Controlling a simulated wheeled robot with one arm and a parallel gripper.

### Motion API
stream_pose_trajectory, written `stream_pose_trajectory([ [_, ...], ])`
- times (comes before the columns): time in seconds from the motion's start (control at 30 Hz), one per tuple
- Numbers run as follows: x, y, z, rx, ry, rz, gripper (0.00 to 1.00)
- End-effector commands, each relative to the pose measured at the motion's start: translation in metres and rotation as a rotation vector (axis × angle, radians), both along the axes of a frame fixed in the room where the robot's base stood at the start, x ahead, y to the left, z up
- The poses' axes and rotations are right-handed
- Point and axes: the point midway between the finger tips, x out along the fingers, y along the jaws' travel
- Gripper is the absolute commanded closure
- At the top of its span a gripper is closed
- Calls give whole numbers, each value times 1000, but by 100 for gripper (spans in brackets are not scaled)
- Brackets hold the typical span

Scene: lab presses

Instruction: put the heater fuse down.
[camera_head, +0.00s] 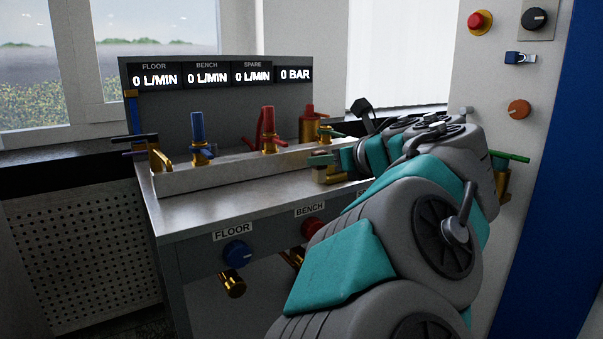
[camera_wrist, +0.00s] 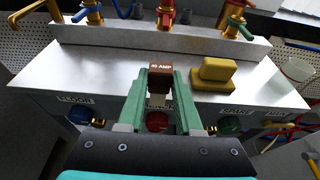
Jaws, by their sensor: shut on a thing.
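The heater fuse appears to be the small brown block with a white "AMP" label (camera_wrist: 160,78) in the wrist view. My gripper (camera_wrist: 160,84) has its two green fingers closed on the sides of this block. The block is over the metal bench top (camera_wrist: 110,72), near its front edge; I cannot tell whether it touches the surface. In the head view my gripper (camera_head: 322,160) reaches over the bench from the right, and I cannot make out the fuse there.
A yellow block (camera_wrist: 214,73) lies on the bench just right of the fuse. Blue (camera_head: 198,130) and red (camera_head: 268,128) valves stand along the back ledge. Knobs, including a blue one (camera_head: 237,253), line the front face. The bench top left of my gripper is clear.

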Motion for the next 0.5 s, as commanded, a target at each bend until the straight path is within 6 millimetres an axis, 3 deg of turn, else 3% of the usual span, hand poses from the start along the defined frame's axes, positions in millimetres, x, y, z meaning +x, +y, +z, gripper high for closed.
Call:
stream_pose_trajectory([
  [0.5, 89, 35, -10, 1, 3, 1, 100],
])
